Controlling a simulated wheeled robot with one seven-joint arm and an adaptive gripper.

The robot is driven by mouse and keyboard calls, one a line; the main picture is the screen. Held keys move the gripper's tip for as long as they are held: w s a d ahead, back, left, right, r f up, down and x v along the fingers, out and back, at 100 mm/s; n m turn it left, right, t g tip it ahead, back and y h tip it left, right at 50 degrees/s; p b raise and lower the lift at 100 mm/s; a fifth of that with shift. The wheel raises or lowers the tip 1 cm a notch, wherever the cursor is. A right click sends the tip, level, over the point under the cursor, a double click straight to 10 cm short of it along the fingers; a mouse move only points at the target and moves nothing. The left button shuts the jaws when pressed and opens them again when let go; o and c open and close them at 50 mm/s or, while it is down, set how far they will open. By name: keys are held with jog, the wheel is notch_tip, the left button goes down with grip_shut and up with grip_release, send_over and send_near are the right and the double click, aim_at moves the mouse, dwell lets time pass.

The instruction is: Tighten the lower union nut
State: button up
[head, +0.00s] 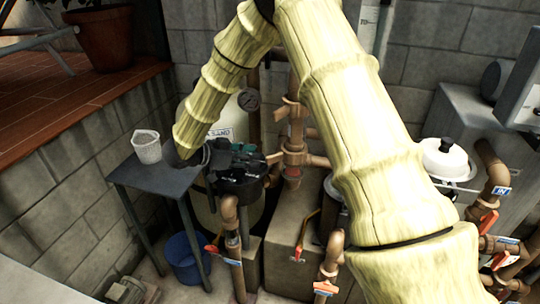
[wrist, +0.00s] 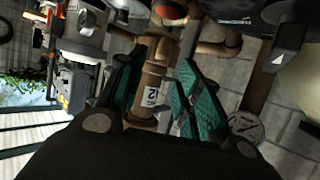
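A brown vertical pipe run with thick collars (head: 293,158) stands beyond my gripper in the head view. I cannot tell for sure which collar is the lower union nut. My gripper (head: 255,158) reaches toward this pipe from the left, over the dark filter head. In the wrist view my gripper (wrist: 160,78) is open, its teal-padded fingers apart. A brown pipe fitting (wrist: 150,95) with a white "12" label shows between the fingers. Whether the fingers touch it cannot be told. No held object shows.
A pressure gauge (head: 249,98) sits close behind my gripper. A blue bucket (head: 188,257) is on the floor. Pipes with red-handled valves (head: 488,222) crowd the right. Block walls enclose the pit.

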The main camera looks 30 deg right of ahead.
aim_at(268, 157)
jog(key=p+x, duration=0.1)
jog(key=x, duration=0.7)
jog(key=shift+w+d+p, duration=0.1)
jog(key=shift+w+p, duration=0.05)
jog(key=shift+p, duration=0.15)
grip_shut()
